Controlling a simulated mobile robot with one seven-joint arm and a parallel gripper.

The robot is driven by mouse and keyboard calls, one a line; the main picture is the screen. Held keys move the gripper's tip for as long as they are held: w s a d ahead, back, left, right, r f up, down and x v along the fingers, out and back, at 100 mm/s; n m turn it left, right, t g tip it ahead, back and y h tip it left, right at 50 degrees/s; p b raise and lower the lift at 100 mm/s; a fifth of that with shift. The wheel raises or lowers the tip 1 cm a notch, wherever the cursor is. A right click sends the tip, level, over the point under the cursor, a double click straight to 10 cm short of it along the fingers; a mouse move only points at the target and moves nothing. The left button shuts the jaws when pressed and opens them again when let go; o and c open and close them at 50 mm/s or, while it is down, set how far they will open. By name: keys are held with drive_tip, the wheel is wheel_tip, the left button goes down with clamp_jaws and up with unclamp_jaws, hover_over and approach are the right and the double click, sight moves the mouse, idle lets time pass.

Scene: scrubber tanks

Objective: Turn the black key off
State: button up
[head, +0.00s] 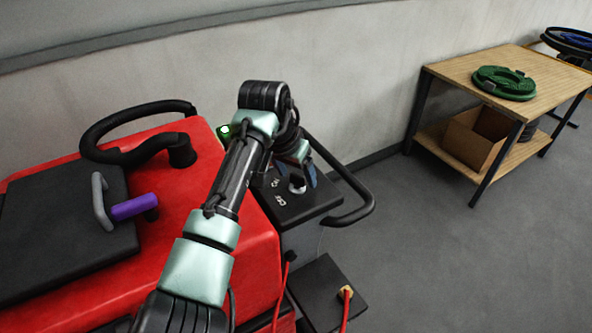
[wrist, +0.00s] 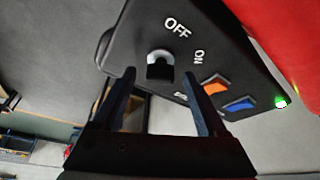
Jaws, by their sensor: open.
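The black key (wrist: 160,70) sits in a pale round switch on the dark control panel (wrist: 135,35) of the red machine. In the wrist view the OFF label is above the switch and the ON label is to its right; which one the key points at is hard to tell. In the head view the switch (head: 297,186) is partly covered by my gripper (head: 298,172). In the wrist view my gripper (wrist: 160,80) is open, its two dark fingers on either side of the key. No contact is clear.
An orange rocker (wrist: 215,85) and a blue rocker (wrist: 241,104) lie right of the switch, near a green light (wrist: 281,102). A black handle bar (head: 362,205) curves beside the panel. A wooden table (head: 490,70) with a green coil (head: 504,83) stands at the right. Floor between is clear.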

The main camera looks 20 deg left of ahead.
clamp_jaws()
idle(0.4)
